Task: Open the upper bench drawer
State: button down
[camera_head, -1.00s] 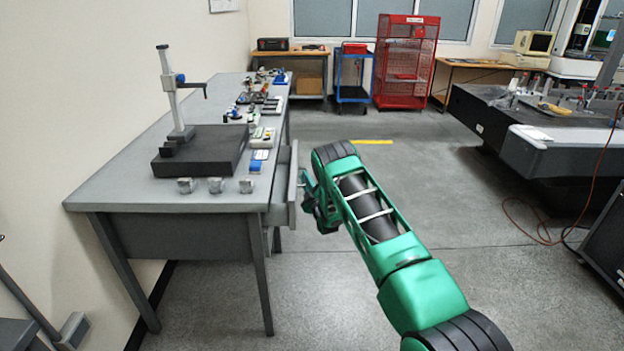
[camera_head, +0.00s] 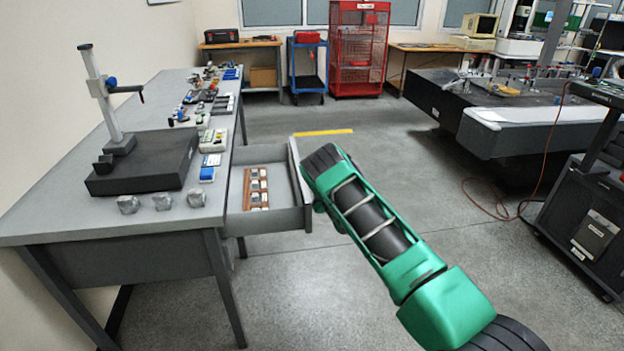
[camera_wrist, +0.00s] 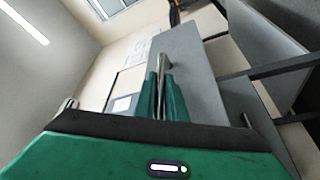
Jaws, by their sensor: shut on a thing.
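The upper bench drawer (camera_head: 266,221) stands pulled out from the right side of the grey bench (camera_head: 60,200) in the head view. Its inside shows a brown rack with several small light blocks (camera_head: 256,190). In the wrist view, my gripper (camera_wrist: 161,86) has its two green fingers shut on the drawer's metal handle (camera_wrist: 165,62), in front of the grey drawer front (camera_wrist: 192,62). In the head view my green arm reaches the drawer front from the right and hides most of the gripper and the handle.
A dark plate with a measuring stand (camera_head: 150,162), metal blocks and small tools lie on the bench top. The floor (camera_head: 330,280) beside the drawer is clear. A red cage cabinet (camera_head: 358,50) and blue cart (camera_head: 307,65) stand behind. A large dark machine table (camera_head: 440,95) is at right.

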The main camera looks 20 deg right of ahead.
jog(key=shift+d, duration=0.25)
jog(key=c, duration=2.1)
grip_release()
jog(key=shift+f, duration=0.15)
jog(key=v, duration=1)
jog(key=shift+s+f, duration=0.15)
jog(key=shift+s, duration=0.2)
